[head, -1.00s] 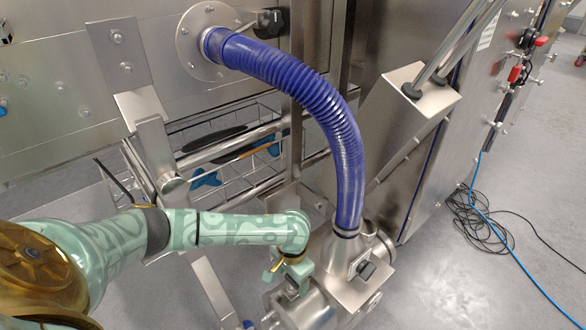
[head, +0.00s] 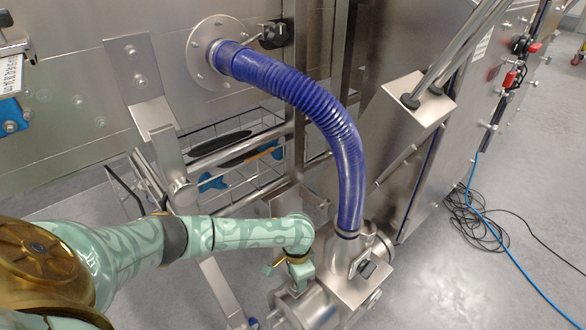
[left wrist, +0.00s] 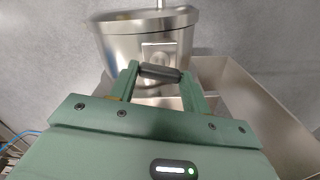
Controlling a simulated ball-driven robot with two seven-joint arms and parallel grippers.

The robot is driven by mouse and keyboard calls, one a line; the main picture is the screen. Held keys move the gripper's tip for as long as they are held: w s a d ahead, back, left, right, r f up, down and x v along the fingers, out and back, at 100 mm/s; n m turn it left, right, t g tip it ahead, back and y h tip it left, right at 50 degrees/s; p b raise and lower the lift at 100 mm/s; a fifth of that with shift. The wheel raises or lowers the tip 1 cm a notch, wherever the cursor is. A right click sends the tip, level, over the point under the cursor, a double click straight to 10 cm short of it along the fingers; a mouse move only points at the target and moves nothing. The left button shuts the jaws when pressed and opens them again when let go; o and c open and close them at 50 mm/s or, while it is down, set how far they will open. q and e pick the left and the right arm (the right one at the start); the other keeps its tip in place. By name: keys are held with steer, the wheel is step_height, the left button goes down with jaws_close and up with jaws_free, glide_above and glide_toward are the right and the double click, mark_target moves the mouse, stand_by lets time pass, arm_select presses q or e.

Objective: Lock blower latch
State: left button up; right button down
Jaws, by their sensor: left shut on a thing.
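The blower (head: 305,310) is a steel drum-shaped housing at the bottom centre of the head view. It joins a steel outlet (head: 343,265) with a small black knob (head: 367,268), under a blue ribbed hose (head: 335,135). My left gripper (head: 300,278) is at the top of the blower. In the left wrist view the left gripper (left wrist: 160,80) is shut on a dark, bar-like latch handle (left wrist: 160,73), in front of a steel bracket and round housing (left wrist: 115,45). The latch's hook or catch cannot be made out. My right gripper is not in view.
The hose runs to a round wall flange (head: 208,58) beside a black knob (head: 275,33). A wire basket (head: 255,190) with blue items sits behind my left arm. Steel machine panels stand at right. Cables (head: 475,215) lie on the otherwise clear floor at right.

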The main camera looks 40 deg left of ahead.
arm_select(q)
steer(key=m+p, duration=0.2)
steer(key=m, duration=0.3)
steer(key=shift+m, duration=0.7)
steer(key=m, duration=0.3)
steer(key=shift+m+p, duration=0.3)
steer(key=shift+m, duration=2.4)
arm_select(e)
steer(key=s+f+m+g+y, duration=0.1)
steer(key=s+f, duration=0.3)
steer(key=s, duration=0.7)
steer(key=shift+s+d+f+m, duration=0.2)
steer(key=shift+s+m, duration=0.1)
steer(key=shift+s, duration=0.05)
arm_select(q)
steer(key=o, duration=1)
